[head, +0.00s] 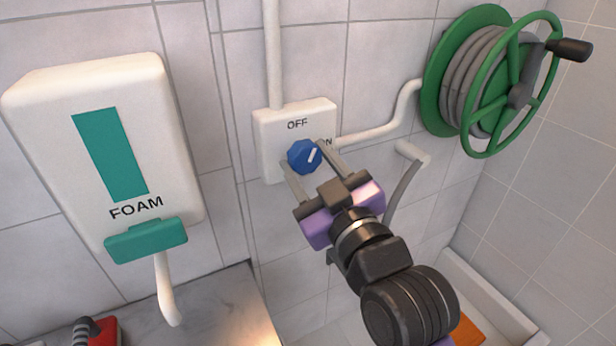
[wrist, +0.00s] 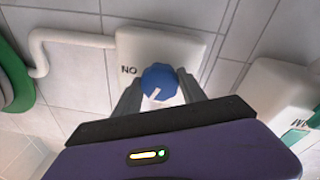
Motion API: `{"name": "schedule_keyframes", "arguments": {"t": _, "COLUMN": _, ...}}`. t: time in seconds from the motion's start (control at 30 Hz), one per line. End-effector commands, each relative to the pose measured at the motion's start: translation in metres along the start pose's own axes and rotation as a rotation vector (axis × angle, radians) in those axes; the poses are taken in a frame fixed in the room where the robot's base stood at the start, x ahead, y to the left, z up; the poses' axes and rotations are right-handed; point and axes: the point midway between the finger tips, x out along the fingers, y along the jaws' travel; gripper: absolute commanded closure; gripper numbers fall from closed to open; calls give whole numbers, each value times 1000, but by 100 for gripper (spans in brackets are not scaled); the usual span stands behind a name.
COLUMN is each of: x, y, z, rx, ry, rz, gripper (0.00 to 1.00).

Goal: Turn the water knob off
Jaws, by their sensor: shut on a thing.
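The water knob (head: 302,157) is a blue faceted dial on a white wall box (head: 268,148). The box reads OFF above the knob and ON to its right, partly hidden by a finger. The knob's white mark points up and right, between the two words and nearer ON. My gripper (head: 303,154) is shut on the knob, one finger on each side. In the wrist view the knob (wrist: 160,80) sits between the fingers, its mark pointing down-left; ON shows upside down and OFF is hidden.
A white foam dispenser (head: 40,120) with a green lever hangs at left. A green hose reel (head: 440,85) with a black handle is at upper right, joined by a white pipe (head: 375,130). A marble counter (head: 220,310) and a red object (head: 104,332) are at lower left.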

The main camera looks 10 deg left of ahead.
Motion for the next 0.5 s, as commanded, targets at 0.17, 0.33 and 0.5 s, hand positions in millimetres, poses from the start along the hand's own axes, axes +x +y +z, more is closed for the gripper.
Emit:
{"name": "schedule_keyframes", "arguments": {"t": 0.17, "x": -1, "y": 1, "z": 5, "rx": -153, "ry": 15, "rz": -9, "gripper": 92}}
{"name": "schedule_keyframes", "arguments": {"t": 0.33, "x": -1, "y": 2, "z": 4, "rx": -271, "ry": 25, "rz": -20, "gripper": 92}}
{"name": "schedule_keyframes", "arguments": {"t": 0.5, "x": 0, "y": 2, "z": 3, "rx": -356, "ry": 31, "rz": -28, "gripper": 92}}
